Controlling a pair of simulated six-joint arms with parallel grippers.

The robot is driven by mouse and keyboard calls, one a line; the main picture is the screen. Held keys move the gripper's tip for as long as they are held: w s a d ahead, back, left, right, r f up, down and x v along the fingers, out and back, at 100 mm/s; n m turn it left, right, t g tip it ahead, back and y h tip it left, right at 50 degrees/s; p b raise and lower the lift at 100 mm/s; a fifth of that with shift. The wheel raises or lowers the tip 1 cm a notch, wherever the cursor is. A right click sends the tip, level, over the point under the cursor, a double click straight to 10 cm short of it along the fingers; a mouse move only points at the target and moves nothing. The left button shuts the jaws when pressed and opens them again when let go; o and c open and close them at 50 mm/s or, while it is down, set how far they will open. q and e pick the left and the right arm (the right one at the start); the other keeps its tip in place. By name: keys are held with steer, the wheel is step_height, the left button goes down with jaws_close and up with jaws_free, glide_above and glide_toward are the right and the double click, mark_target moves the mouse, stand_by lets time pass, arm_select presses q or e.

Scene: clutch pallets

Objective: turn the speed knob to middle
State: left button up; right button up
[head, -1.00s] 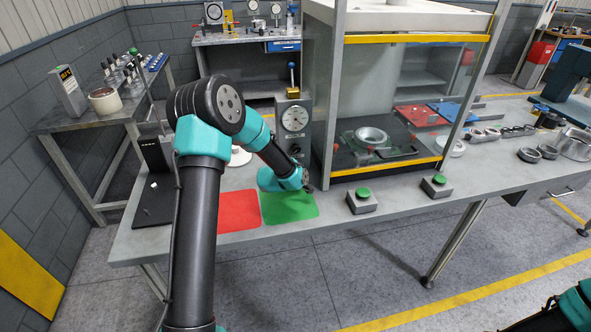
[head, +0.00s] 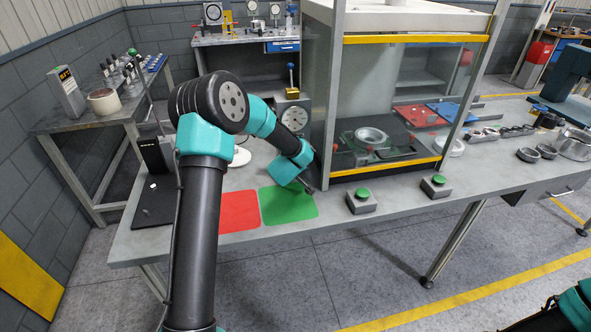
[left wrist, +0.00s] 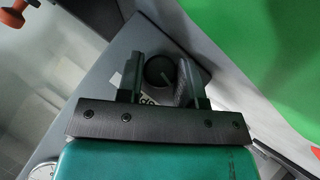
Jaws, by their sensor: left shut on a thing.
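The speed knob (left wrist: 160,72) is a dark round knob with a lighter line across it, on a grey panel in the left wrist view. My left gripper (left wrist: 162,78) has one finger on each side of it and is shut on it. A white label with dark letters shows partly behind the left finger. In the head view the grey box with a round dial (head: 294,118) stands left of the glass-sided press, and my left arm covers its lower front, so the knob is hidden there. My right gripper is not in view.
A green mat (head: 288,206) and a red mat (head: 239,211) lie at the table's front. Two green-button boxes (head: 361,202) stand to their right. The press frame (head: 328,120) is close to the right of my left wrist. A white disc (head: 238,157) lies behind the arm.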

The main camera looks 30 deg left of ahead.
arm_select(q)
steer(key=shift+w+r+m+g+y, duration=0.1)
steer(key=shift+m+g+y, duration=1.2)
steer(key=shift+g, duration=0.4)
steer(key=shift+y, duration=0.3)
steer(key=o, duration=0.6)
steer(key=shift+d, duration=0.15)
steer(key=v, duration=1.7)
steer(key=shift+r, duration=0.25)
